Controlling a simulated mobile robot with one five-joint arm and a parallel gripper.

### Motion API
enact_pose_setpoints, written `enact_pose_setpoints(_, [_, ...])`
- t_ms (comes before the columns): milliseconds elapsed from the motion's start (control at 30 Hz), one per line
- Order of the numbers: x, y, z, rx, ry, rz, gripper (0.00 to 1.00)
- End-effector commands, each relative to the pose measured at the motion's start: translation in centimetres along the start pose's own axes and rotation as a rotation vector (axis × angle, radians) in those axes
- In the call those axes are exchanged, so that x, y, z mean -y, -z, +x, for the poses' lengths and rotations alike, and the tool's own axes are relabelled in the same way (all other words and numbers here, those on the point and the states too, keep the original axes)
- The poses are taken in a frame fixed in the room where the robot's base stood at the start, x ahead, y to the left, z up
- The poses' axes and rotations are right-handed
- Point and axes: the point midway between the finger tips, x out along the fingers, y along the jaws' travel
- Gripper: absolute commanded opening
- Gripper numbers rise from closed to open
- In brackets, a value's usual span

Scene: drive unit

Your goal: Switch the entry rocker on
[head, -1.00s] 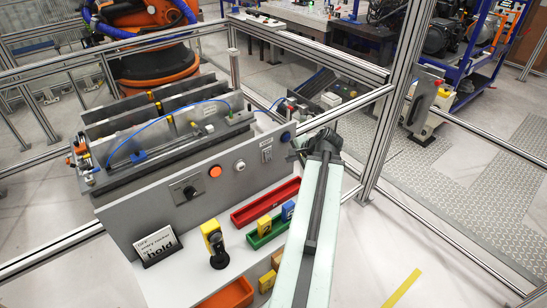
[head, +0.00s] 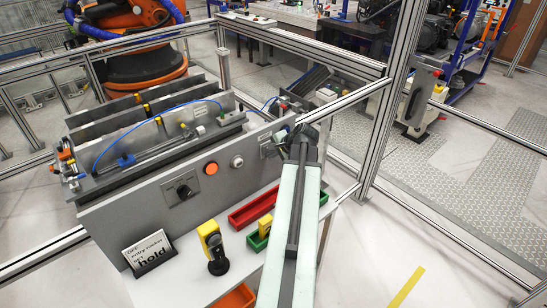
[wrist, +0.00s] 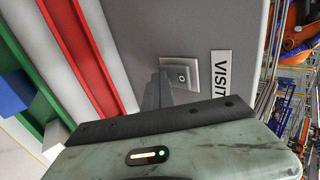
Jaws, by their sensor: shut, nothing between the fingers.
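The grey control panel (head: 150,197) stands on the white table. A small rocker switch plate (head: 266,151) is near its right end, partly behind my gripper (head: 280,140). In the wrist view a square pale switch plate (wrist: 184,72) with a small dark mark sits beside a label reading "VISIT" (wrist: 222,72). I cannot tell whether this is the entry rocker, or its on or off state. My gripper (wrist: 165,82) is shut and empty, its fingertips at the plate's edge. I cannot tell whether they touch it.
The panel also has a black rotary knob (head: 182,189), an orange button (head: 211,168) and a white button (head: 237,161). A sign (head: 148,253) mentions the entry rocker and "hold". Red (head: 252,209) and orange (head: 232,298) trays and a yellow-black device (head: 212,246) stand in front. Frame rails surround the table.

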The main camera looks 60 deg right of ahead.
Motion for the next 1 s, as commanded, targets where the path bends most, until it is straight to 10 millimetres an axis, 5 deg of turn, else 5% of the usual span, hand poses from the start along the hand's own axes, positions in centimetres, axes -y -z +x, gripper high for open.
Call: enact_pose_setpoints(1000, [0.9,0.4,-1.4,-0.005,0.015,0.006,0.00])
